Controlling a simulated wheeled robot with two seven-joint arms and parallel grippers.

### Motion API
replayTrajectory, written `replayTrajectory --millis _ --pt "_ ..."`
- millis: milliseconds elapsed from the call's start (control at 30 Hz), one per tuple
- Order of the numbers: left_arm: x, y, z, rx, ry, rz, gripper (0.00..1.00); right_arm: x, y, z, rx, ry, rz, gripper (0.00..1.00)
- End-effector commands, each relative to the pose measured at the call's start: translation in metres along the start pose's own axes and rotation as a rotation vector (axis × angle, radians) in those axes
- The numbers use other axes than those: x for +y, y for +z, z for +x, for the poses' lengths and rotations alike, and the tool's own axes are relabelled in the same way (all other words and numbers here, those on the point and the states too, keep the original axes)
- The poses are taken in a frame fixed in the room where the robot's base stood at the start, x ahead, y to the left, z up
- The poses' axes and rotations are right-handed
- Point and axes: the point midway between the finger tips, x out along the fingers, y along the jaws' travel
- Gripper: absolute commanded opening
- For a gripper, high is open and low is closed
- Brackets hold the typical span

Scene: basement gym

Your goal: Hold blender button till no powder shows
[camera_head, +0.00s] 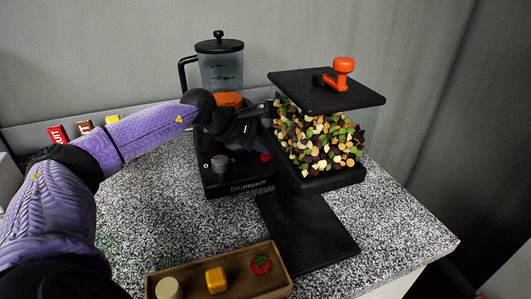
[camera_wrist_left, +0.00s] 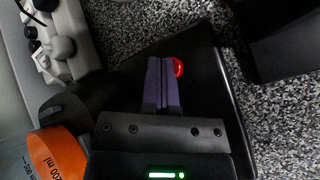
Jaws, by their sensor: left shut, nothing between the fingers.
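The blender has a clear jug (camera_head: 221,72) with a black lid, on a black base (camera_head: 235,187). An orange layer (camera_head: 229,99) shows low in the jug, and the mark "200 ml" shows over this orange (camera_wrist_left: 58,155) in the left wrist view. I cannot tell whether it is powder or mixed. The red button (camera_head: 265,157) is on the base; it also shows in the left wrist view (camera_wrist_left: 178,67). My left gripper (camera_wrist_left: 162,62) is shut and empty, its fingertips right beside the button; I cannot tell whether they touch. My right gripper is not in view.
A dispenser of mixed nuts (camera_head: 320,140) with an orange handle stands close right of my left gripper. A wooden tray (camera_head: 220,284) with small food pieces is at the front. A grey knob (camera_head: 220,162) is on the base. Several snack bars (camera_head: 84,127) are at the back left.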

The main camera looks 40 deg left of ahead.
Motion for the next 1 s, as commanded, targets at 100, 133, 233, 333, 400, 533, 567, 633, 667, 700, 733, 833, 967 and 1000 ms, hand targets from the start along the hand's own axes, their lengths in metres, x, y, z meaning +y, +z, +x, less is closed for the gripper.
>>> replayTrajectory --millis 100,133,233,333,400,533,567,633,667,700,733,833,967,1000 --pt "0.005 0.005 -0.007 -0.002 0.002 0.000 0.00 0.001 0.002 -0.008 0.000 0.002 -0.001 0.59" --pt "0.006 0.006 -0.009 -0.002 0.002 0.000 0.00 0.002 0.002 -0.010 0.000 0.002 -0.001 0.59" --pt "0.008 0.008 -0.011 -0.001 0.002 -0.001 0.00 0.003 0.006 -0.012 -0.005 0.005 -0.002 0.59" --pt "0.007 0.007 -0.010 0.000 0.001 -0.001 0.00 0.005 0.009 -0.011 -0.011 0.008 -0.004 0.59" --pt "0.007 0.007 -0.009 0.000 0.001 0.000 0.00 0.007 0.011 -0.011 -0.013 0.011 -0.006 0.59" --pt "0.008 0.008 -0.011 -0.001 0.001 0.000 0.00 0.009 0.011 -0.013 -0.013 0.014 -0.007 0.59" --pt "0.009 0.009 -0.012 -0.001 0.001 0.000 0.00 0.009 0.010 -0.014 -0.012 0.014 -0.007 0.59" --pt "0.012 0.011 -0.016 -0.001 0.002 0.000 0.00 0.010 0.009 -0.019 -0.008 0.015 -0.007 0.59" --pt "0.013 0.013 -0.018 -0.001 0.002 0.000 0.00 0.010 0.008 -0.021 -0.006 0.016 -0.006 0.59" --pt "0.016 0.015 -0.021 -0.001 0.003 0.001 0.00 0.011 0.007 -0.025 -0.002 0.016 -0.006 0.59" --pt "0.017 0.017 -0.024 -0.002 0.003 0.001 0.00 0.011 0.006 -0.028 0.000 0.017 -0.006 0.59" --pt "0.023 0.023 -0.031 -0.002 0.004 0.001 0.00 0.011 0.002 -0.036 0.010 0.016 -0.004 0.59" --pt "0.029 0.030 -0.040 -0.002 0.003 0.001 0.00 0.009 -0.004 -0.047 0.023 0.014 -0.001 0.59" --pt "0.031 0.032 -0.043 -0.002 0.003 0.001 0.00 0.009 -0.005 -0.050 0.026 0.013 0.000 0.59"
